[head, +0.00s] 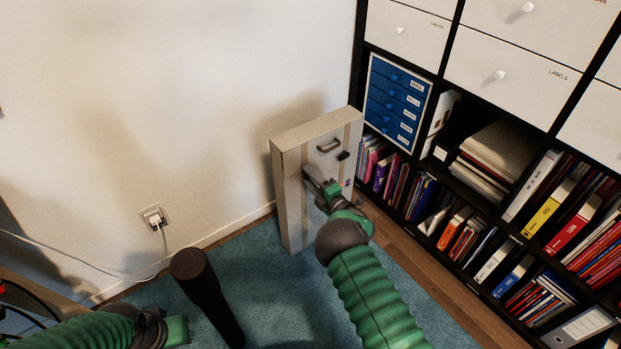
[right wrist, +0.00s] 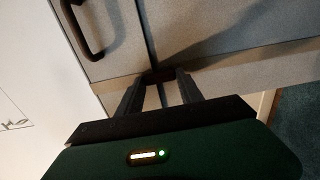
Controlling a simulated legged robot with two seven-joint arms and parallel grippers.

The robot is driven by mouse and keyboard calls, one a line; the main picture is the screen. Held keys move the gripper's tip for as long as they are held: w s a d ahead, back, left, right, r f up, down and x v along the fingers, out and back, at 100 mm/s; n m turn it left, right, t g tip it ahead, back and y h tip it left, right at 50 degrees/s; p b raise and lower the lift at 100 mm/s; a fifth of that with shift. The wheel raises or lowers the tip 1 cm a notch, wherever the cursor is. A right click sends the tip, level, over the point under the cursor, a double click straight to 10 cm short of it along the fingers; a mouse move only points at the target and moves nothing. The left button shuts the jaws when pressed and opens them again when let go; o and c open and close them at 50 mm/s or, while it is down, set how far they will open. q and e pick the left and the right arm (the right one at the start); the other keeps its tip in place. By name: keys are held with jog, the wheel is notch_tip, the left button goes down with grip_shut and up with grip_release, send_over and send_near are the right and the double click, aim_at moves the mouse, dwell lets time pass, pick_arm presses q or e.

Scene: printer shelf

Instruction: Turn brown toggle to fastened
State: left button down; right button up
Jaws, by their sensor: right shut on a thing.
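A pale upright box (head: 291,200) leans or stands by the wall, with a grey door panel (head: 325,165) on its front. My right gripper (head: 318,184) is at the panel's left edge. In the right wrist view, its two dark fingers (right wrist: 160,90) are shut on the brown toggle (right wrist: 157,76), which sits at the seam between panel and frame. The toggle's angle is hard to read, and the gripper hides it in the head view. My left gripper (head: 172,330) is low at the left, away from the box; its jaws are unclear.
A dark handle (head: 328,146) is on the panel; it also shows in the right wrist view (right wrist: 85,30). A small black piece (head: 343,156) is near the panel's right edge. A full bookshelf (head: 452,185) stands to the right. A wall socket with plug (head: 154,218) is at left.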

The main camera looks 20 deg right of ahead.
jog(key=shift+a+f, duration=0.2)
jog(key=shift+f, duration=0.05)
jog(key=o, duration=1.4)
jog(key=shift+d+r, duration=0.15)
jog(key=p+v, duration=0.7)
jog(key=v, duration=1)
jog(key=shift+w, duration=0.1)
